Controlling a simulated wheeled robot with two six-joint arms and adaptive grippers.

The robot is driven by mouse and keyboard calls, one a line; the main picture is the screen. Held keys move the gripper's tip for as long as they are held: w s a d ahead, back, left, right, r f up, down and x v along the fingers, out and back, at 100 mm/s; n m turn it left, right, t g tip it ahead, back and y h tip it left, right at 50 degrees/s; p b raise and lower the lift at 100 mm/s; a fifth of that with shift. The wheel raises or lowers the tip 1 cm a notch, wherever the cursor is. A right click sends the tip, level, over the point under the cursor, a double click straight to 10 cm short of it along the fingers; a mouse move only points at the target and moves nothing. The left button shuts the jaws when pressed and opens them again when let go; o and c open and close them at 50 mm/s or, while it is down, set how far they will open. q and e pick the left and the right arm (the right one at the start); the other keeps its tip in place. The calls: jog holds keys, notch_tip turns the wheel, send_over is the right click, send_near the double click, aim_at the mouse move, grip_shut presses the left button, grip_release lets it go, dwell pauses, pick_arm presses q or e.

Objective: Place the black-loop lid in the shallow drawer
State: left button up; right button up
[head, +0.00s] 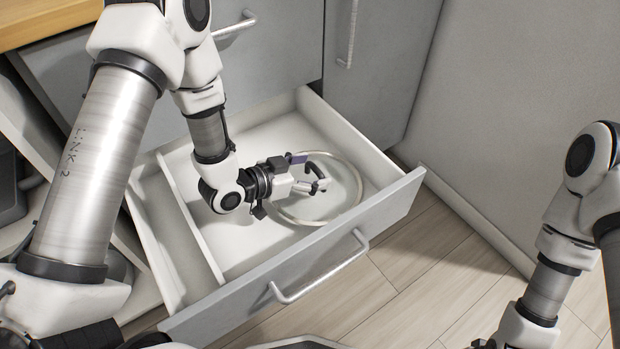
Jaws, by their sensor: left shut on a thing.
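The lid (360,188) shows as a pale round rim with a see-through or light middle, inside the right, wider compartment of the open shallow drawer (385,203). My left gripper (318,185) reaches down into the drawer from the left and is shut on the lid near its middle. The fingers hide most of the handle, so I cannot clearly see the black loop. The lid looks roughly level and low over the drawer floor; I cannot tell whether it touches. My right arm comes in at the lower right, but its gripper is out of view.
A divider (190,225) splits off a narrow, empty compartment at the drawer's left. The drawer front has a bar handle (320,270). Grey cabinet fronts (375,70) stand behind, a wooden counter (40,20) is at upper left, and clear wooden floor (430,270) lies at right.

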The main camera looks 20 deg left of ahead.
pick_arm(q)
jog(key=shift+f, duration=0.8)
jog(key=shift+r, duration=0.15)
pick_arm(e)
jog(key=shift+f, duration=0.3)
pick_arm(q)
jog(key=o, duration=1.7)
jog(key=shift+f, duration=0.2)
jog(key=shift+o, duration=0.2)
pick_arm(e)
jog(key=shift+f, duration=0.1)
pick_arm(q)
jog(key=shift+r, duration=0.1)
